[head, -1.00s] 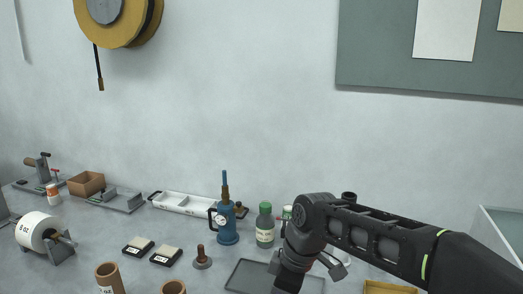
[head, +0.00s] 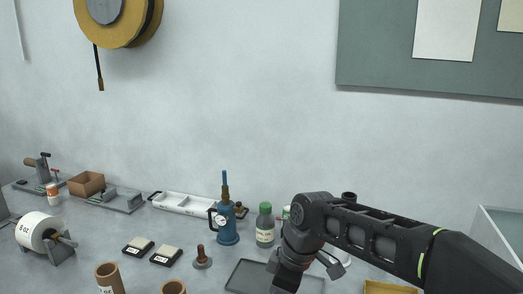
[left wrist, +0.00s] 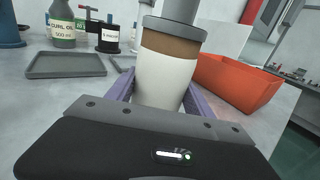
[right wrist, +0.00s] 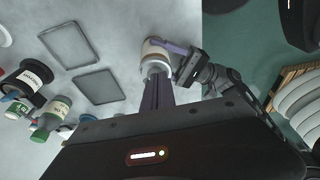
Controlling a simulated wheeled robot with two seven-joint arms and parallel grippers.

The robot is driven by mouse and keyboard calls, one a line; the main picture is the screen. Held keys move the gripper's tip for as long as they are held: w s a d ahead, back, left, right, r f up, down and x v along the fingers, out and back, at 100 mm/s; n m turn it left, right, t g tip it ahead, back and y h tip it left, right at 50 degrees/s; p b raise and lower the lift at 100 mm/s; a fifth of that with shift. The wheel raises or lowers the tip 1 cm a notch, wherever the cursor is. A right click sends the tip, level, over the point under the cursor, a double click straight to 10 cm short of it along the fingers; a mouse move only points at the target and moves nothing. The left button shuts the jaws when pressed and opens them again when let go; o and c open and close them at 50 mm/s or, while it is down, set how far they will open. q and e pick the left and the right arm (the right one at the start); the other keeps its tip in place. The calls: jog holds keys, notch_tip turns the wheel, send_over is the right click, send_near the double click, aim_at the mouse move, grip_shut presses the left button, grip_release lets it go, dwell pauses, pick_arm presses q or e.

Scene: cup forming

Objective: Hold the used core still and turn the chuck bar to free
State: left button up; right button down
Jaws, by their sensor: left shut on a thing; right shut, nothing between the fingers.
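The used core (left wrist: 165,80), a brown tube with a white wrap, stands upright between the purple fingers of my left gripper (left wrist: 157,98), which is shut on it. A grey collar and post (left wrist: 175,28) sit at the core's top in the left wrist view. In the right wrist view the core (right wrist: 155,46) shows beyond my right gripper (right wrist: 155,82), whose fingers are shut and empty, their tips close to the pale end piece (right wrist: 155,67). I cannot tell whether they touch it. I cannot make out the chuck bar clearly.
An orange-red bin (left wrist: 236,82) stands right of the core. A grey tray (left wrist: 66,64), a curl oil bottle (left wrist: 62,24) and a dark container (left wrist: 107,37) stand behind at left. In the head view a blue pump (head: 228,224) and a white roll (head: 39,230) stand on the bench.

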jog(key=shift+w+d, duration=0.3)
jog(key=shift+w, duration=0.15)
jog(key=shift+w+d, duration=0.1)
jog(key=shift+w, duration=0.25)
jog(key=shift+w, duration=0.35)
jog(key=shift+w, duration=0.2)
jog(key=shift+d, duration=0.1)
jog(key=shift+d, duration=0.35)
dwell(0.4)
jog(key=a+v, duration=0.1)
jog(key=v, duration=0.4)
jog(key=shift+w+r, duration=0.15)
jog(key=shift+r, duration=0.4)
